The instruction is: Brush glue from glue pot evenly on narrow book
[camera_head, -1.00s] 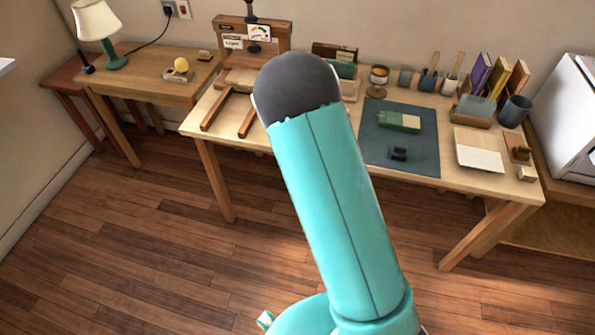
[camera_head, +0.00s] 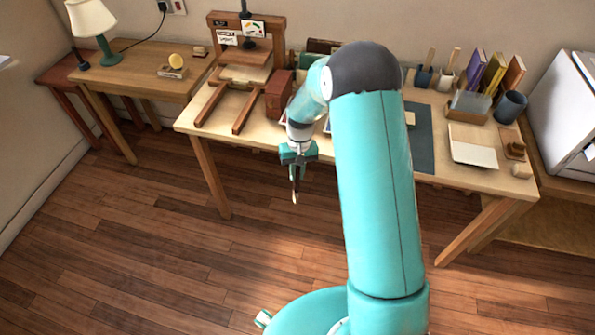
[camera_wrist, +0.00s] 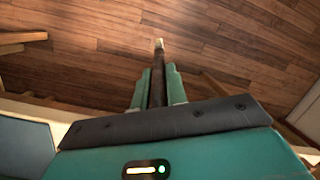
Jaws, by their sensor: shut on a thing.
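My gripper (camera_head: 296,173) is shut on a slim dark brush (camera_head: 294,194) with a pale tip. It hangs in front of the worktable's front edge, over the floor, with the brush pointing down. In the wrist view, the brush (camera_wrist: 158,55) sticks out between the two teal fingers of my gripper (camera_wrist: 158,76), its tip clear of any surface. The narrow book cannot be made out; my arm covers most of the dark mat (camera_head: 424,150), with only a pale bit of something showing beside it. The glue pot is also not visible; my arm hides that part of the table.
The worktable (camera_head: 465,182) holds a wooden press (camera_head: 246,40), a reddish-brown box (camera_head: 279,95), brush pots (camera_head: 423,77), upright books (camera_head: 494,70), a dark cup (camera_head: 511,105) and a pale board (camera_head: 472,152). A side table (camera_head: 140,82) with a lamp (camera_head: 92,22) stands left. Open floor lies in front.

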